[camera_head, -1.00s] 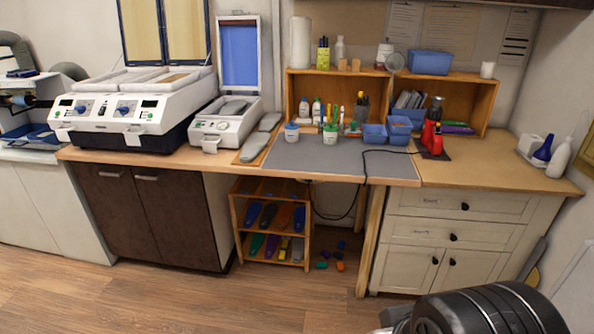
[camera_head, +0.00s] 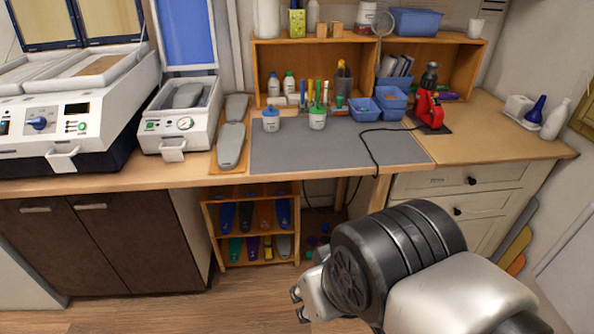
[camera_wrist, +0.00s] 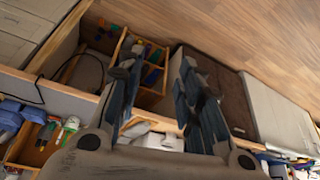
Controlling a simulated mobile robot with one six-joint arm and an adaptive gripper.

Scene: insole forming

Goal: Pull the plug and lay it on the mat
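The grey mat (camera_head: 285,160) lies on the worktop. A black cord (camera_head: 366,148) runs from the red tool (camera_head: 430,108) across the right side of the mat and over the front edge. Below the worktop the cord is partly hidden, and I cannot make out a plug at its end. My gripper (camera_head: 299,303) is low in front of the bench, away from mat and cord. In the wrist view my gripper (camera_wrist: 157,72) has its two fingers spread apart with nothing between them. A dark cord (camera_wrist: 28,98) shows at the left of that view.
A wooden rack (camera_head: 206,222) of coloured insoles stands under the worktop. The mat's front is clear. Drawers (camera_head: 425,182) stand beyond my arm.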

